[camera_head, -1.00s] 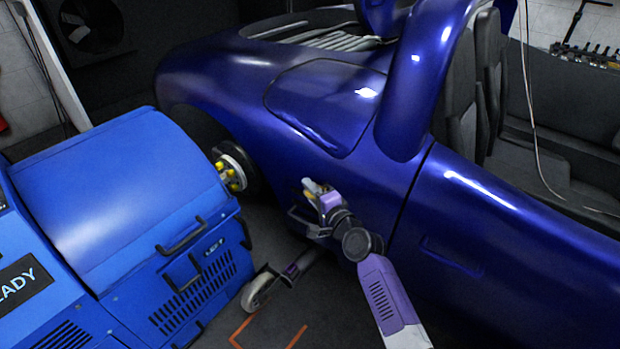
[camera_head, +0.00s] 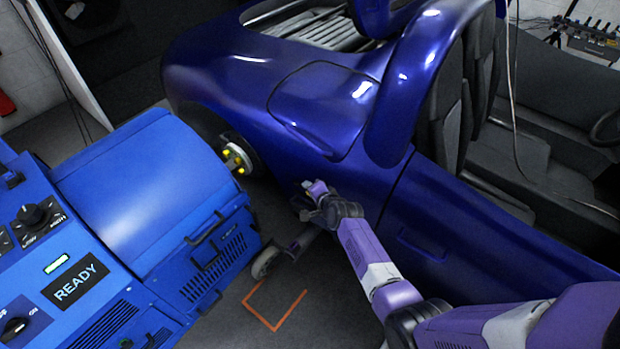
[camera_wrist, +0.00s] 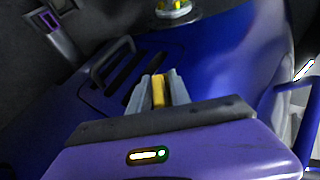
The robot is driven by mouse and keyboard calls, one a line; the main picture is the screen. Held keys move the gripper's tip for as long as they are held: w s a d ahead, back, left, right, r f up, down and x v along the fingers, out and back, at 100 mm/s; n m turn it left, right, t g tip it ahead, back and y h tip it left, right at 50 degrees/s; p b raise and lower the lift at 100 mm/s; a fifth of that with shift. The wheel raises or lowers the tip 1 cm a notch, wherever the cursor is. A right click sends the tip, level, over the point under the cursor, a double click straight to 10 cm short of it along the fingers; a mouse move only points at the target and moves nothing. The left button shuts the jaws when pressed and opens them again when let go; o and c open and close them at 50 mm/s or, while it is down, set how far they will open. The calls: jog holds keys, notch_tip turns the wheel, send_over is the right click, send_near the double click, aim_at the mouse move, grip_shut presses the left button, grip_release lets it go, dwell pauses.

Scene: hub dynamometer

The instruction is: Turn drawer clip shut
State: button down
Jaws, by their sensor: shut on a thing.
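My gripper (camera_head: 312,187) is in front of the blue car's side, right of the blue dynamometer (camera_head: 150,190), and apart from it. In the wrist view my gripper (camera_wrist: 158,92) is shut on a narrow yellow piece (camera_wrist: 158,90); I cannot tell what the piece is. In the head view this vented side (camera_head: 210,280) has black handles. I cannot make out a drawer clip for certain.
The blue car (camera_head: 330,110) stands close behind my gripper. A wheel hub (camera_head: 238,157) with yellow parts faces the dynamometer. A caster wheel (camera_head: 265,262) stands on the floor beside the machine. Floor with orange marking (camera_head: 275,325) is clear in front.

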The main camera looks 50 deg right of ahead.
jog(key=g+p, duration=0.1)
jog(key=p, duration=0.1)
jog(key=g+p, duration=0.1)
jog(key=p, duration=0.2)
jog(key=shift+s+n+g, duration=0.2)
jog(key=shift+n+g, duration=0.1)
jog(key=shift+g, duration=0.1)
jog(key=shift+s+f+n+g, duration=0.15)
jog(key=shift+f+g, duration=0.1)
jog(key=shift+g, duration=0.35)
jog(key=shift+s+f+n+g, duration=0.15)
jog(key=shift+f+g, duration=0.1)
jog(key=shift+g, duration=0.35)
jog(key=shift+s+f+n+g+b, duration=0.1)
jog(key=shift+s+n+g+b, duration=0.2)
jog(key=shift+g+b, duration=1)
jog(key=shift+s+f+n+g+b, duration=0.1)
jog(key=shift+s+n+g+b, duration=0.15)
jog(key=shift+g+b, duration=1)
jog(key=shift+s, duration=0.15)
jog(key=c, duration=1.4)
grip_release()
jog(key=shift+c, duration=0.2)
jog(key=shift+r, duration=0.1)
